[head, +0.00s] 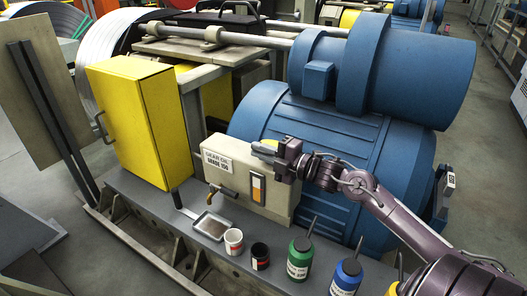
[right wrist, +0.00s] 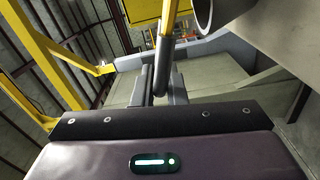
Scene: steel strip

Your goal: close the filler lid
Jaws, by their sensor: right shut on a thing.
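The cream gear-oil box (head: 225,185) stands on the grey machine base, with a label, an amber sight window and a brass tap on its front. My right gripper (head: 266,150) is at the top of this box, in front of the blue motor. In the right wrist view its fingers (right wrist: 163,90) are shut on a dark grey bar (right wrist: 163,68) that runs up into a brass-coloured part. The bar seems to belong to the filler lid. The lid's plate and opening are mostly hidden by the gripper, so its angle cannot be told. My left gripper is out of view.
A blue motor (head: 335,135) rises close behind the box. A yellow cabinet (head: 128,110) stands to the left. A drip tray (head: 211,226), a white cup (head: 233,240), a black cup (head: 260,255), a green bottle (head: 300,262) and a blue bottle (head: 347,277) line the base in front.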

